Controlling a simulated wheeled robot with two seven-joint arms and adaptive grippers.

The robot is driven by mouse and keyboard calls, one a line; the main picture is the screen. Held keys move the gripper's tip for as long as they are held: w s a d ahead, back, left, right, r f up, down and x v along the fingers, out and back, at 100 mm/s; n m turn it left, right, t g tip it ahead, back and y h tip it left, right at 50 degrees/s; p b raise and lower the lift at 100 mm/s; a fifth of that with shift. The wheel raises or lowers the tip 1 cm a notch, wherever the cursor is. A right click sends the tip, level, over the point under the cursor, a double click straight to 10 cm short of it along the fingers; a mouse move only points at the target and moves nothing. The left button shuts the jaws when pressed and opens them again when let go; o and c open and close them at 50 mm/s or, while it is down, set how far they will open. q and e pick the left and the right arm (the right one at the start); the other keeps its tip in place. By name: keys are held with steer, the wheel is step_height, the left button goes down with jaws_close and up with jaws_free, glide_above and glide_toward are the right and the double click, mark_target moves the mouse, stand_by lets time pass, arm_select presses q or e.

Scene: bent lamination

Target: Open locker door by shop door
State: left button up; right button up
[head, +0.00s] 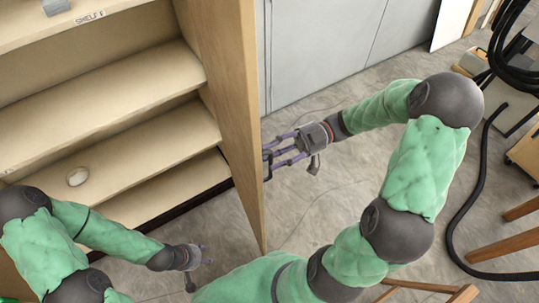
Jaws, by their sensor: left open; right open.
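A tall wooden locker (100,105) with several shelves fills the left of the head view, and its inside is visible. Its wooden door (222,90) stands swung open, seen nearly edge-on. A dark handle (267,172) shows at the door's outer side, partly hidden. My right gripper (276,153) is open, with its fingers at the outer face of the door beside the handle; I cannot tell whether they touch. My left gripper (203,256) is open and empty, low in front of the locker, apart from the door.
Grey double doors (320,45) stand behind the locker door. A small round white object (77,177) lies on a shelf. Black hose (484,170) and wooden furniture legs (505,245) are at the right. Grey floor (325,205) between is mostly clear.

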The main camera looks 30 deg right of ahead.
steer(key=d, duration=1)
steer(key=shift+d, duration=0.3)
